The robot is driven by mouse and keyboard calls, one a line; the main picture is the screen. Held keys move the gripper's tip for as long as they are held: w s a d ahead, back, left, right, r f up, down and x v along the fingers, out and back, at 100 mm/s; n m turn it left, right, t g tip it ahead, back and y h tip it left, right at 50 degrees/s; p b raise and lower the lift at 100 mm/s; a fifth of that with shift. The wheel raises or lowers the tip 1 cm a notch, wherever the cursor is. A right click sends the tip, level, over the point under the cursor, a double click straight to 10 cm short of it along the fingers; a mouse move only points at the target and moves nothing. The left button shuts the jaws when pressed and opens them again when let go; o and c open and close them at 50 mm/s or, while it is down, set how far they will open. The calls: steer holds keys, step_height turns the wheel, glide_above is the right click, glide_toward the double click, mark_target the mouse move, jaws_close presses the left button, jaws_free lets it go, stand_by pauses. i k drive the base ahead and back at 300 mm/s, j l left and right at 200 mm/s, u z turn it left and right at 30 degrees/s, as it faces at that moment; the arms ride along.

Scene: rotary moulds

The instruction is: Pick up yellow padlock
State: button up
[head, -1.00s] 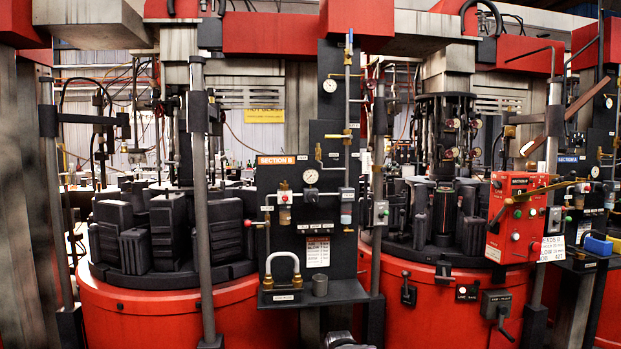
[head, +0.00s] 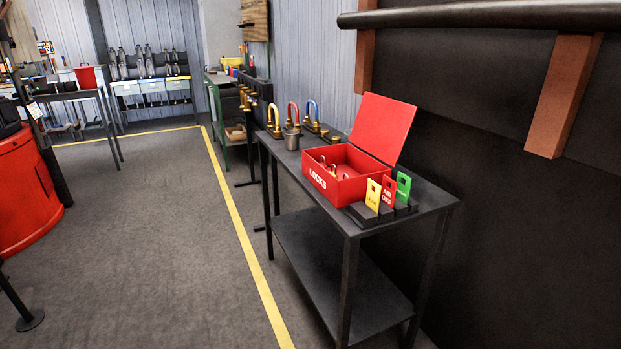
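A red box marked LOCKS (head: 318,179) stands with its lid (head: 384,131) open on a dark table (head: 425,200). Several small padlocks (head: 334,170) with shackles sit inside it, partly hidden by the front wall. Some look yellowish or reddish, but they are too small to tell which is the yellow padlock. My gripper is not in view.
Yellow (head: 373,195), red (head: 388,191) and green (head: 404,186) tags stand in a black holder before the box. Floor left of the table is clear.

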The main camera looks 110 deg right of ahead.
mark_target(332, 173)
steer(key=z, duration=4.65)
steer(key=l+u, duration=0.15)
steer(key=u, duration=0.4)
steer(key=i+l+u, duration=0.1)
steer(key=l+u, duration=0.25)
steer(key=l, duration=0.4)
steer(key=l+u, duration=0.35)
steer(key=l, duration=1.65)
steer(key=u, duration=0.05)
